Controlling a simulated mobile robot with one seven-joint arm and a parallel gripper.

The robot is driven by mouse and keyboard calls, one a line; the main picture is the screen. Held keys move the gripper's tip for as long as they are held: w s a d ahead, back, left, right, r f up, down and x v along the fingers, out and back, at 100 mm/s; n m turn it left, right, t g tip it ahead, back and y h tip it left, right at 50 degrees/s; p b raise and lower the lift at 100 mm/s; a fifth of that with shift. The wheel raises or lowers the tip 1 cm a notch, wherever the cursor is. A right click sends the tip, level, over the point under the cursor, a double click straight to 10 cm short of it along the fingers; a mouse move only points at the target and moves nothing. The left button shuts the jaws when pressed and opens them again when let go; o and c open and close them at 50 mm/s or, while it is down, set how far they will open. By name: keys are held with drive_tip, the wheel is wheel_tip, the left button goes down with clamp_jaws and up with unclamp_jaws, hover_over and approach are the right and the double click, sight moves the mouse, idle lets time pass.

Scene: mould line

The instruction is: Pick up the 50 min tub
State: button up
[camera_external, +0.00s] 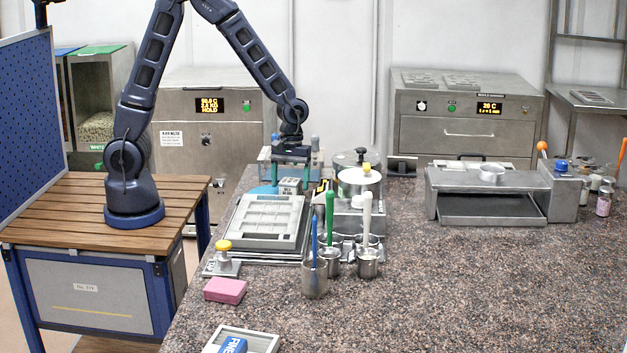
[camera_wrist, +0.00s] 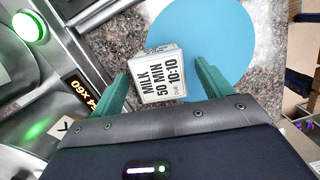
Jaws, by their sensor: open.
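The 50 min tub (camera_wrist: 158,75) is small and pale, with a label reading "MILK 50 MIN DUE 10:10". In the external view the tub (camera_external: 289,186) shows small below my gripper (camera_external: 291,172), which points down and is open.
A metal device with green lights (camera_wrist: 30,28) stands close left in the wrist view. In the external view a tray with a frame (camera_external: 262,222), metal cups with tools (camera_external: 315,280), a pink block (camera_external: 225,290) and a lidded pot (camera_external: 358,182) are nearby. The right foreground counter is clear.

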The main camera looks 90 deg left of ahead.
drive_tip(key=shift+d+f, duration=0.1)
drive_tip(key=shift+f, duration=0.5)
drive_tip(key=c, duration=1.1)
drive_tip(key=shift+r, duration=0.1)
